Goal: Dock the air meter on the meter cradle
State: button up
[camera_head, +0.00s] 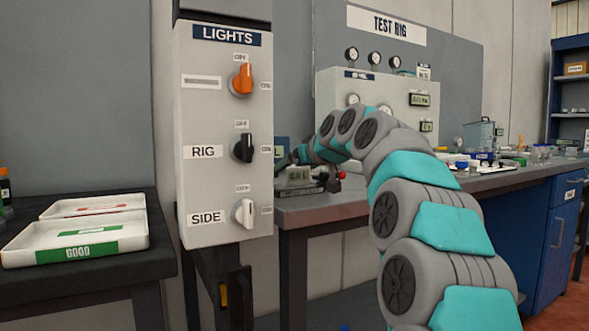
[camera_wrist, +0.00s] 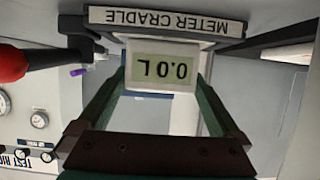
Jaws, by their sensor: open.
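The air meter (camera_wrist: 160,68), a pale box with a display reading 0.0 L, appears upside down in the wrist view. It is at the meter cradle (camera_wrist: 165,20), directly against the labelled dark bar as seen there; the exact seating is hidden. My gripper (camera_wrist: 162,82) is open, with one green finger on each side of the meter; whether they touch it is unclear. In the head view the meter (camera_head: 298,175) shows small at the bench's left end, above the dark cradle base (camera_head: 300,190). My arm reaches in from the right and hides part of the bench.
The lights panel (camera_head: 225,130) with three knobs stands close on the left of the cradle. A red knob (camera_head: 341,175) sits just right of the cradle. The test rig (camera_head: 385,100) with gauges stands behind. Trays (camera_head: 85,248) lie on a dark table at left.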

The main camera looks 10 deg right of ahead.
jog(key=v, duration=1.2)
